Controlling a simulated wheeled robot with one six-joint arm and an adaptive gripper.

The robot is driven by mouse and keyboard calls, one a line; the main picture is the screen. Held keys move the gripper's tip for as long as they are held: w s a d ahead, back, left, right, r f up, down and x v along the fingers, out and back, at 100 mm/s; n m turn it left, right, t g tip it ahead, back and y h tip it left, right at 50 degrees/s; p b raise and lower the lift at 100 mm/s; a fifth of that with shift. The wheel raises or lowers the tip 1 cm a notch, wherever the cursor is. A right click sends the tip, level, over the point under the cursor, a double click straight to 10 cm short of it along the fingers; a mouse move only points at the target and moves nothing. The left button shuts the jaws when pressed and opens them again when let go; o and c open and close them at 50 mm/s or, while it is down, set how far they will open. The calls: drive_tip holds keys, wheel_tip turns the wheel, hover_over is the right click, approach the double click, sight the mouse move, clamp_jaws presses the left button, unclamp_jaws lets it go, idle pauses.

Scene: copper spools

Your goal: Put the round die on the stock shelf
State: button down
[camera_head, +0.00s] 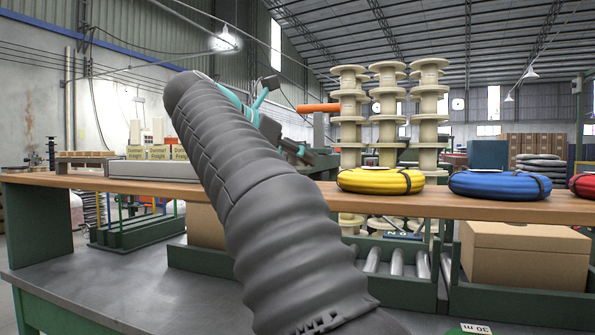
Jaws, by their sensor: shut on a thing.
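The long wooden shelf board (500,208), probably the stock shelf, runs across the view above a grey bench top. My arm in its dark ribbed sleeve rises from the bottom middle and crosses in front of the board. My gripper (298,152) shows only in part, as dark pieces with teal cables behind the top of the sleeve. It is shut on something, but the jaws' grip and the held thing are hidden. I cannot make out the round die anywhere in this view.
A yellow coil (381,181), a blue coil (499,185) and part of a red coil (583,185) lie on the board. Small labelled boxes (160,152) stand at left. Below are a cardboard box (523,255) and rollers (396,262). Pale spools (428,105) are stacked behind.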

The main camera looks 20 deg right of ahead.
drive_tip(key=shift+f, duration=1.4)
drive_tip(key=shift+f, duration=0.1)
drive_tip(key=shift+f, duration=0.15)
drive_tip(key=c, duration=0.7)
unclamp_jaws()
